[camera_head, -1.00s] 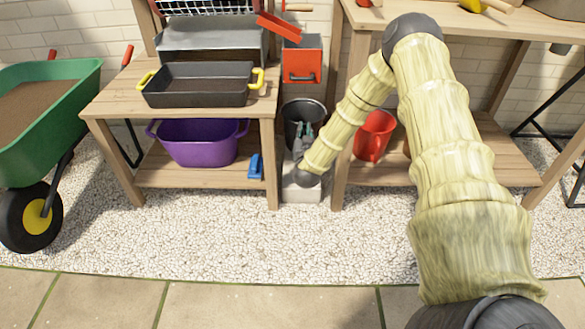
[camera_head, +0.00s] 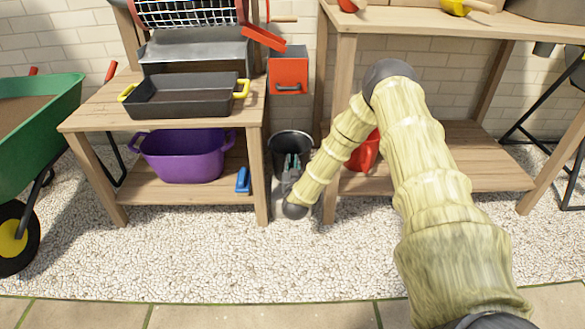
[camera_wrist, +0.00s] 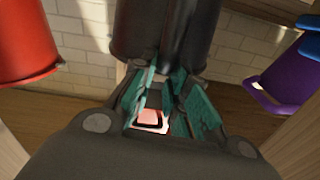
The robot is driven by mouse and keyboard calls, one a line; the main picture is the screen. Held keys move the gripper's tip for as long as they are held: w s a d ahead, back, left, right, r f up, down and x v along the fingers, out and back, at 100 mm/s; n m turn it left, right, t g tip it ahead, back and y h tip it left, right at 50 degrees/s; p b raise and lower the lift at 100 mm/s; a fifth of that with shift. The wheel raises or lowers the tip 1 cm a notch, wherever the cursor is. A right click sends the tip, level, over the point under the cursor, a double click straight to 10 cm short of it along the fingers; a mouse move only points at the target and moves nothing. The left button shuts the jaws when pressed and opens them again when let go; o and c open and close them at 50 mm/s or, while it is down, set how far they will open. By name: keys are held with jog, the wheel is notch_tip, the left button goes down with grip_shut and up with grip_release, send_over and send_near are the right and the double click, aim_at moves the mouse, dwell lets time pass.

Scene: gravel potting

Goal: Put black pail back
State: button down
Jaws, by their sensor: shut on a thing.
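The black pail (camera_head: 291,139) is in the gap between the two wooden benches, its open rim facing up. My gripper (camera_head: 292,163), with teal finger pads, is at the pail's near side and shut on it. In the wrist view the dark pail wall (camera_wrist: 160,28) rises just beyond my gripper (camera_wrist: 167,98). The exact contact between the pads and the pail is hard to make out. The pail's base is hidden behind my gripper and wrist in the head view, so I cannot tell whether it rests on anything.
A purple tub (camera_head: 184,157) and a blue tool (camera_head: 243,180) are on the left bench's lower shelf. A red pail (camera_head: 364,153) is on the right bench's shelf, partly behind my arm. A red box (camera_head: 288,72) is above the gap. Bench legs flank it closely; gravel (camera_head: 190,250) in front is clear.

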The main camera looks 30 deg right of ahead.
jog(key=c, duration=1.4)
grip_release()
jog(key=shift+s, duration=0.1)
jog(key=p+v, duration=0.5)
jog(key=v, duration=0.6)
jog(key=s+a+f+n+g+y, duration=0.2)
jog(key=s+a+f+g+y, duration=0.15)
jog(key=s+a+f, duration=0.4)
jog(key=s+a+f+n+g+y, duration=0.3)
jog(key=s+a+f+y, duration=0.2)
jog(key=s+a, duration=0.45)
jog(key=s+a+g, duration=0.2)
jog(key=s+g, duration=0.1)
jog(key=s, duration=0.5)
jog(key=s+a+n+g, duration=0.1)
jog(key=s+g, duration=0.2)
jog(key=s, duration=0.6)
jog(key=s+a+f+n+g, duration=0.1)
jog(key=s+a+g, duration=0.1)
jog(key=s, duration=0.7)
jog(key=shift+s+a+f+g+y, duration=0.1)
jog(key=shift+s+a+g+y, duration=0.05)
jog(key=shift+a+g+y, duration=0.25)
